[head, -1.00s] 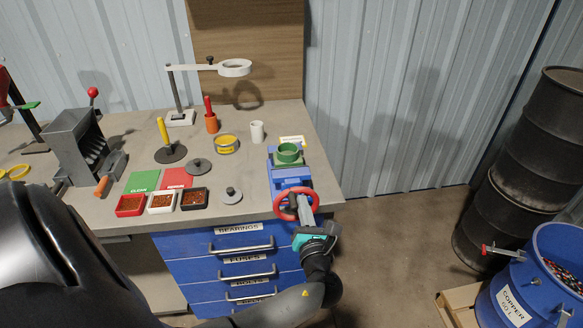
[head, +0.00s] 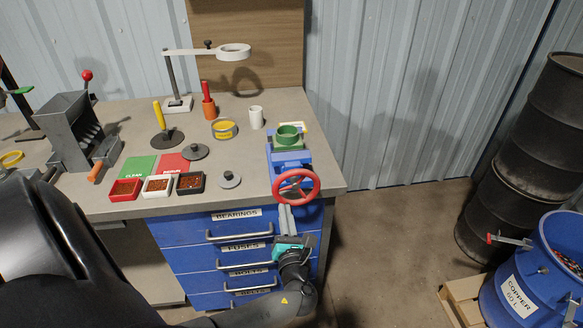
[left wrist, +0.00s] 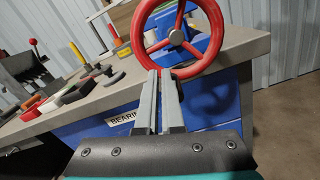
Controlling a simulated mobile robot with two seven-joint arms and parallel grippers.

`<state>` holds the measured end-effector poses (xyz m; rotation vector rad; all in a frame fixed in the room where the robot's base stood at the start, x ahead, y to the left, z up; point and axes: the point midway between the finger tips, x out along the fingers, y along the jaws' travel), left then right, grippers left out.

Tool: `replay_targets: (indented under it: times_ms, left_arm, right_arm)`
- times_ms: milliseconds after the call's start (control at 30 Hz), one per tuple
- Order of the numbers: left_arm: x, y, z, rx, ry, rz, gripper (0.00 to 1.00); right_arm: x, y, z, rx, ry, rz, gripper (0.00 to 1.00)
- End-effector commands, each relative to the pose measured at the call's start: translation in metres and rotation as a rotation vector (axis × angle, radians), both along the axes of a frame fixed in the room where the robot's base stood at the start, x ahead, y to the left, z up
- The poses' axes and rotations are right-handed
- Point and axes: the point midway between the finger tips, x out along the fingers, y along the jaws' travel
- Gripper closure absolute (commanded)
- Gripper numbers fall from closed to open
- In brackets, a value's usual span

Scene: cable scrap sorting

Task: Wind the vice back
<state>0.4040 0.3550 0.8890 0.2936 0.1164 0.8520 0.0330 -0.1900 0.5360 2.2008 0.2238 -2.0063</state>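The blue vice (head: 278,172) is fixed at the right front corner of the bench, with a green ring-shaped part (head: 288,136) at its top. Its red handwheel (head: 316,187) faces out over the bench's front edge; it also shows large in the left wrist view (left wrist: 137,32). My left gripper (head: 285,207) is just below the wheel's lower rim, its fingers pointing up at it. The tips look close to the rim; contact cannot be told. My right gripper is out of view.
The bench (head: 250,195) has blue drawers (head: 235,237) with bar handles below the vice. Small trays (head: 125,189), a white cup (head: 256,117) and a lamp stand (head: 178,103) are left of the vice. A blue copper barrel (head: 517,300) stands at the right. Floor between is clear.

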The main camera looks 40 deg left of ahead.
Motion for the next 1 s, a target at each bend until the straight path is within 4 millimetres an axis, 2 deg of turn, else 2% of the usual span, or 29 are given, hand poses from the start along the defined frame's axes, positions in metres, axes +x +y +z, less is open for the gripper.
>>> replay_targets:
  times_ms: [33, 500, 1000]
  left_arm:
    - [-0.005, 0.005, -0.013, -0.004, 0.023, 0.015, 1.0]
    - [-0.015, 0.012, -0.003, -0.003, 0.023, 0.015, 1.0]
    - [-0.048, -0.033, 0.0, -0.005, 0.017, 0.008, 1.0]
  right_arm:
    - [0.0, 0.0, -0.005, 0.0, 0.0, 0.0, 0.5]
    - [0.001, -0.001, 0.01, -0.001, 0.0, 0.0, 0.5]
    - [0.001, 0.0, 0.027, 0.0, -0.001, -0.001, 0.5]
